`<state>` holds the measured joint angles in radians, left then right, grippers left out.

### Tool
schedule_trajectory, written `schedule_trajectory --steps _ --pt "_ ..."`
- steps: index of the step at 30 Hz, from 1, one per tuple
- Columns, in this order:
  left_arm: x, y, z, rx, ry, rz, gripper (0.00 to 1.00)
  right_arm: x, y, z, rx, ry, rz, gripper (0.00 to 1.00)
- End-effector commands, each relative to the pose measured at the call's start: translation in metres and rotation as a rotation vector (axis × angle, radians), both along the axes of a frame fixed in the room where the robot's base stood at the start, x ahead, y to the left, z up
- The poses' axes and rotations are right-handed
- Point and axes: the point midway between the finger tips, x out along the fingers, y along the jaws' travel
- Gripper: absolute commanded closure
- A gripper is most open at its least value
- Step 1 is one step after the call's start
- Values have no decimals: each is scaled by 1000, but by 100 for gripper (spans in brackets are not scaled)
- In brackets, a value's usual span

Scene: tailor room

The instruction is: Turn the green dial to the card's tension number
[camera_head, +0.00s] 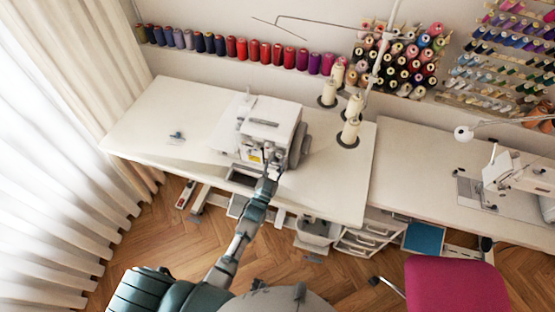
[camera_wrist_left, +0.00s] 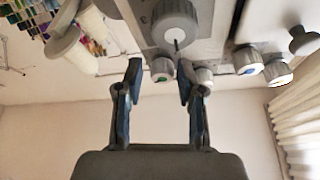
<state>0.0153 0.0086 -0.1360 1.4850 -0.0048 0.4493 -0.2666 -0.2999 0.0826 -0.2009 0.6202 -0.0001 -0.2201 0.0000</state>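The white sewing machine (camera_head: 282,123) stands on the white table. My left gripper (camera_head: 267,167) is at its front face. The left wrist view shows the machine's dials from close by. A pale dial with a small greenish mark (camera_wrist_left: 162,69) appears between the two fingertips of my left gripper (camera_wrist_left: 160,72). The fingers are open, one to each side of it in the picture; I cannot tell whether they touch it. Another pale dial (camera_wrist_left: 204,77) is beside the right finger, partly hidden. A dial with a blue mark (camera_wrist_left: 247,60) is farther right. I cannot make out a card with a number. My right gripper is not in view.
Thread cones (camera_head: 349,131) stand right of the machine. A small dark object (camera_head: 176,135) lies on the table's left part, which is otherwise clear. A second sewing machine (camera_head: 515,177) and a magenta chair (camera_head: 455,285) are at the right.

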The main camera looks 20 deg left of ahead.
Motion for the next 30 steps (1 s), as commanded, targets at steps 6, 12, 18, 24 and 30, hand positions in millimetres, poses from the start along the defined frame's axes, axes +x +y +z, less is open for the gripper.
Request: schedule_trajectory --steps 6,12,18,24,30 --pt "1 0 4 -1 -9 1 50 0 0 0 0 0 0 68" --pt "1 1 5 -1 -10 0 50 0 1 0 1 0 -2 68" --pt "1 3 8 137 -17 -1 50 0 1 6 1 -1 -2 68" --pt "-8 7 7 542 -29 -5 50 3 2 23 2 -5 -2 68" --pt "-49 21 -9 527 -27 -4 50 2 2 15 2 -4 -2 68"
